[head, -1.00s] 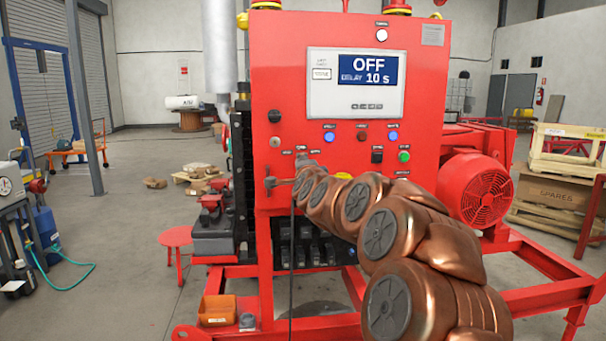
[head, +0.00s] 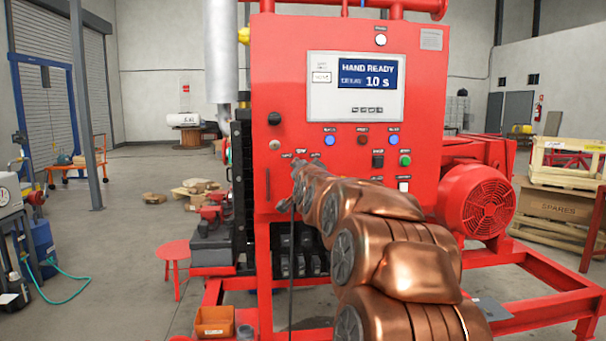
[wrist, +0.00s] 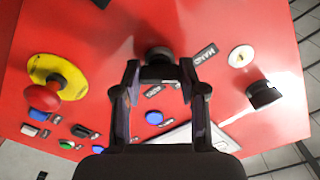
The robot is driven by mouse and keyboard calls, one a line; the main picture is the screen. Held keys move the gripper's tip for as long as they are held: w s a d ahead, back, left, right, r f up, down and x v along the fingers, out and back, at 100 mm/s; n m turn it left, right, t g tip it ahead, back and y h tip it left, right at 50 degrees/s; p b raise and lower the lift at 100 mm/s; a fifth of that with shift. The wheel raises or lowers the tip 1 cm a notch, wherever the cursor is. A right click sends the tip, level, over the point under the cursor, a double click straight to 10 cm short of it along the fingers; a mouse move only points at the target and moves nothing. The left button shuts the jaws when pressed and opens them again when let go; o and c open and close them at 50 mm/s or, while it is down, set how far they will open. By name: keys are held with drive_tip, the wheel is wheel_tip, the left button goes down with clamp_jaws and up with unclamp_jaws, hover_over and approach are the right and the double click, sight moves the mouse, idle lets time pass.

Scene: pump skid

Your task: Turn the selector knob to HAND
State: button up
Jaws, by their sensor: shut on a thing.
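The red control panel (head: 345,110) has a display (head: 367,76) that reads HAND READY and 10 s. The selector knob (wrist: 158,53) is a dark round knob on the panel, seen at the top middle of the wrist view. My gripper (wrist: 160,72) is shut on the knob, with a finger at each side of it. A HAND label (wrist: 205,53) lies just right of the knob there. In the head view my gripper (head: 297,168) is at the panel's lower left. My own arm hides the knob there, so its pointer is not readable.
A red mushroom button (wrist: 42,97) on a yellow collar stands out from the panel at left in the wrist view. A black knob (wrist: 263,94) is at right. A blue button (wrist: 154,117) lies below my fingers. A motor (head: 477,203) stands right of the panel.

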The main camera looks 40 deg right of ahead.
idle(0.4)
drive_tip(key=o, duration=1.1)
drive_tip(key=shift+o, duration=0.2)
drive_tip(key=shift+s, duration=0.1)
drive_tip(key=v, duration=1.2)
